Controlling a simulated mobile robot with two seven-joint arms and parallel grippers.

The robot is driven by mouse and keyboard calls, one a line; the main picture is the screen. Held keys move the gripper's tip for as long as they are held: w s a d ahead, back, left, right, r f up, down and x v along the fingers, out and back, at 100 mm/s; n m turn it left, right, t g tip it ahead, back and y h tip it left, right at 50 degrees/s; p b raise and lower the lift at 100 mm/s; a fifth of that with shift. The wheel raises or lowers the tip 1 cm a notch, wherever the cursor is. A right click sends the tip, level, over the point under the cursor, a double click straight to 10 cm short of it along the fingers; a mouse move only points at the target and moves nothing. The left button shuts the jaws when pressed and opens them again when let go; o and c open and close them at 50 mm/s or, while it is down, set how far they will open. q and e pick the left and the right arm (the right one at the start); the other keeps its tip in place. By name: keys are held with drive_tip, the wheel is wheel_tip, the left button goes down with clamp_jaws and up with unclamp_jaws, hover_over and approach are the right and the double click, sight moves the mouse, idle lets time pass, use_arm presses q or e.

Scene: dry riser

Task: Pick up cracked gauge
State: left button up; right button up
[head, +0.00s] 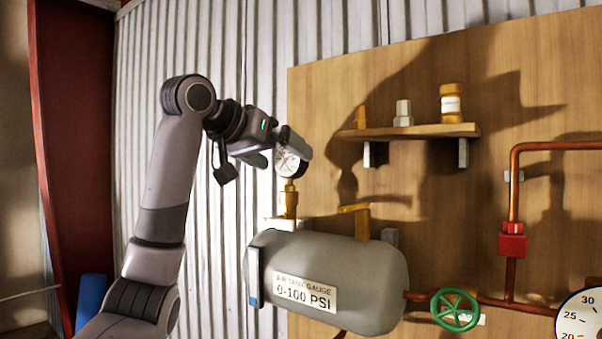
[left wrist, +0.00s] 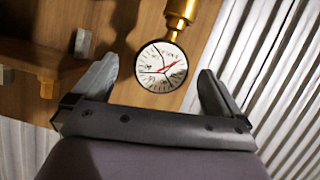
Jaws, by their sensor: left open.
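The cracked gauge (head: 289,162) is a small round dial with a white face and dark crack-like lines. It sits on a brass fitting (head: 290,200) above the left end of the grey tank (head: 345,262). In the left wrist view the gauge (left wrist: 161,66) lies between and just beyond the fingertips, with the brass fitting (left wrist: 180,12) above it. My left gripper (head: 280,150) is open, with its fingers around the gauge's position in the head view; contact cannot be told. My right gripper is not in view.
A green valve wheel (head: 455,310), copper pipe (head: 513,190) and large gauge (head: 582,316) are at right.

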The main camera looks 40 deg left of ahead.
sight(297, 165)
use_arm(q)
drive_tip(key=shift+p+x, duration=0.3)
drive_tip(key=shift+x, duration=0.55)
drive_tip(key=p+x, duration=0.1)
drive_tip(key=x, duration=0.3)
drive_tip(key=shift+w+a, duration=0.15)
drive_tip(key=shift+w, duration=0.15)
drive_tip(key=c, duration=1)
drive_tip(key=shift+c, duration=0.9)
drive_tip(key=shift+r, duration=0.15)
